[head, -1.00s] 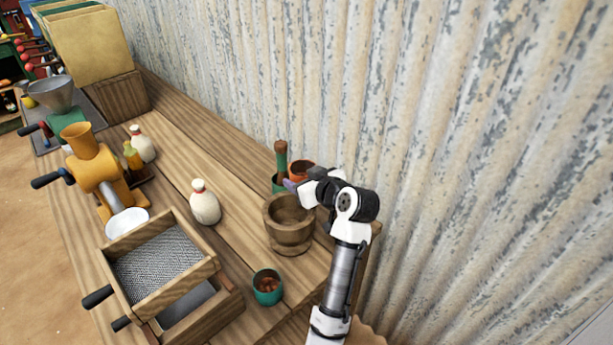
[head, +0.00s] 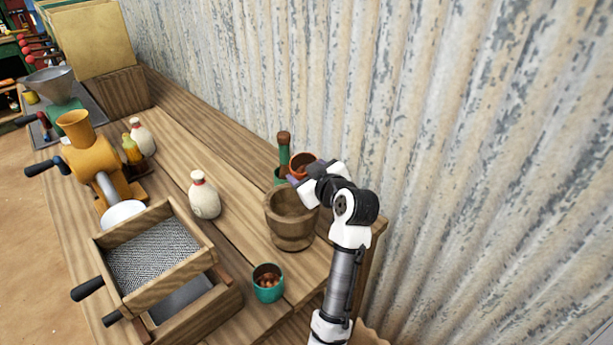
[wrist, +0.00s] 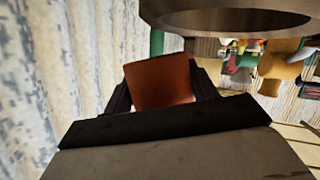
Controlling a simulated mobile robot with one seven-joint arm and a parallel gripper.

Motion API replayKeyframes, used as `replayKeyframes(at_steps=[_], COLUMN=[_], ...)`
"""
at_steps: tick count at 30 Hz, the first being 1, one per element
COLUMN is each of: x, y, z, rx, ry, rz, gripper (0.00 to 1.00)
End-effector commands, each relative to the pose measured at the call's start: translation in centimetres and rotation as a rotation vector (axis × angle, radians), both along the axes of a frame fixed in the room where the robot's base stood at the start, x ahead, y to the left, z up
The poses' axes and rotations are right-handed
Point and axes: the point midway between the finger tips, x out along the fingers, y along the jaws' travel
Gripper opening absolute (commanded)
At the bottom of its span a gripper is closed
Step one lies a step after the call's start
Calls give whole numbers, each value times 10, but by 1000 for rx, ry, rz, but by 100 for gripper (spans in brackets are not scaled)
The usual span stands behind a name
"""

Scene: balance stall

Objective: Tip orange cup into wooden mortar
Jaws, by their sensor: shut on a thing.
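The orange cup (head: 303,160) is beyond the mortar in the head view, near the corrugated wall, with brown contents showing at its mouth. In the wrist view the orange cup (wrist: 162,82) sits between the two dark fingers. My gripper (head: 297,178) is shut on it; the arm partly hides the cup. The wooden mortar (head: 291,236) stands upright on the bench, just in front of the cup in the head view. Its rim (wrist: 235,22) shows at the top of the wrist view. Whether the cup touches the bench cannot be told.
A green holder with a wooden pestle (head: 283,150) stands close left of the cup. A teal cup (head: 268,283) with brown pieces stands in front of the mortar. A white bottle (head: 204,196) and a sieve box (head: 155,262) are to the left. Corrugated wall (head: 440,130) bounds the right.

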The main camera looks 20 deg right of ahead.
Motion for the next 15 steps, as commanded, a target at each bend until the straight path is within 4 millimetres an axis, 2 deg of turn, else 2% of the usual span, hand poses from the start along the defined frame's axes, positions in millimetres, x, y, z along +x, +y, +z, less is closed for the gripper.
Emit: replayKeyframes(at_steps=[15], x=[0], y=[-1], z=[-4], rx=[-129], ry=[-48], rz=[-1], gripper=[33])
